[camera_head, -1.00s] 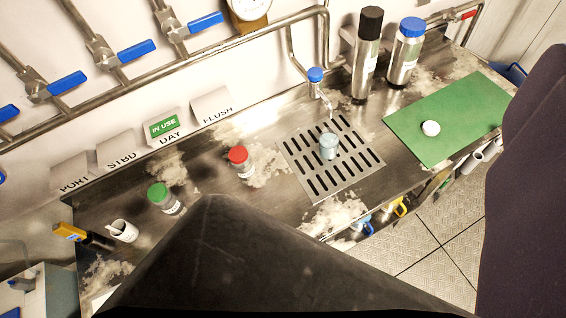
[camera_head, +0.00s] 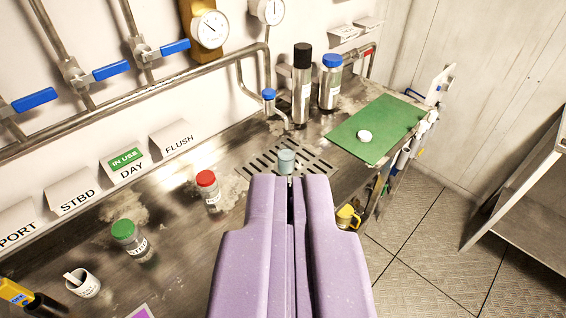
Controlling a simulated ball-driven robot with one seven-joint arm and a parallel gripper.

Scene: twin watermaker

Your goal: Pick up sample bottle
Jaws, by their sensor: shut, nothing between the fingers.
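An open, pale blue-grey bottle (camera_head: 287,160) stands upright on the slotted drain grate (camera_head: 257,163); its lower part is hidden behind my gripper. A jar with a red lid (camera_head: 207,186) and a jar with a green lid (camera_head: 127,236) stand on the steel counter to its left. I cannot tell for certain which is the sample bottle. A loose white cap (camera_head: 364,136) lies on a green mat (camera_head: 388,118) to the right. My gripper (camera_head: 289,180), with purple fingers, is shut and empty. Its tips appear just in front of the pale bottle in the picture.
A blue-knobbed tap (camera_head: 269,97) rises behind the grate. Two tall metal bottles, black-capped (camera_head: 302,85) and blue-capped (camera_head: 330,82), stand behind right. A white cup (camera_head: 84,284) stands at lower left. Pipes with blue-handled valves (camera_head: 111,70) line the wall.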

